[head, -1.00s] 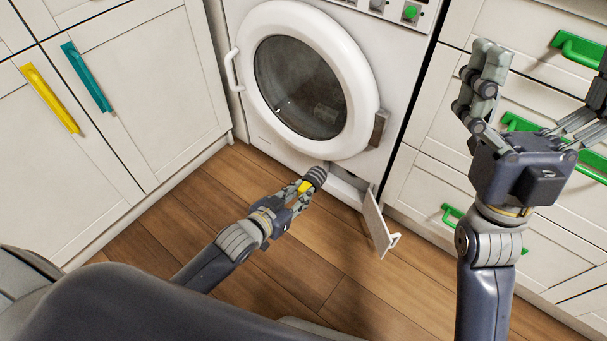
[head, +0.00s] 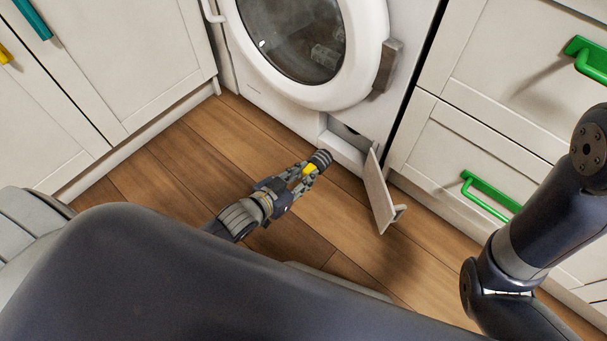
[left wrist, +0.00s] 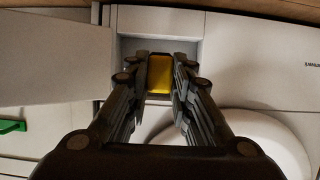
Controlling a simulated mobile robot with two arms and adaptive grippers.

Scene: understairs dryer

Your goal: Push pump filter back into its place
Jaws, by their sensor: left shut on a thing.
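The pump filter (head: 320,158) is a dark ribbed cylinder with a yellow grip. My left gripper (head: 306,172) is shut on the yellow grip, and the ribbed end points up and right toward the washer. The filter is in front of the low filter opening (head: 345,143) at the washer's bottom right, apart from it in the head view. In the left wrist view the yellow grip (left wrist: 159,73) is between my fingers, with the pale recess (left wrist: 130,47) behind; the ribbed end is hidden. My right gripper is out of view; only my right arm shows.
The opening's white flap (head: 381,195) hangs open just right of the filter. The round washer door (head: 335,95) is closed above. Drawers with green handles (head: 487,196) stand at right, white cupboards (head: 110,80) at left. Wooden floor (head: 190,150) is clear.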

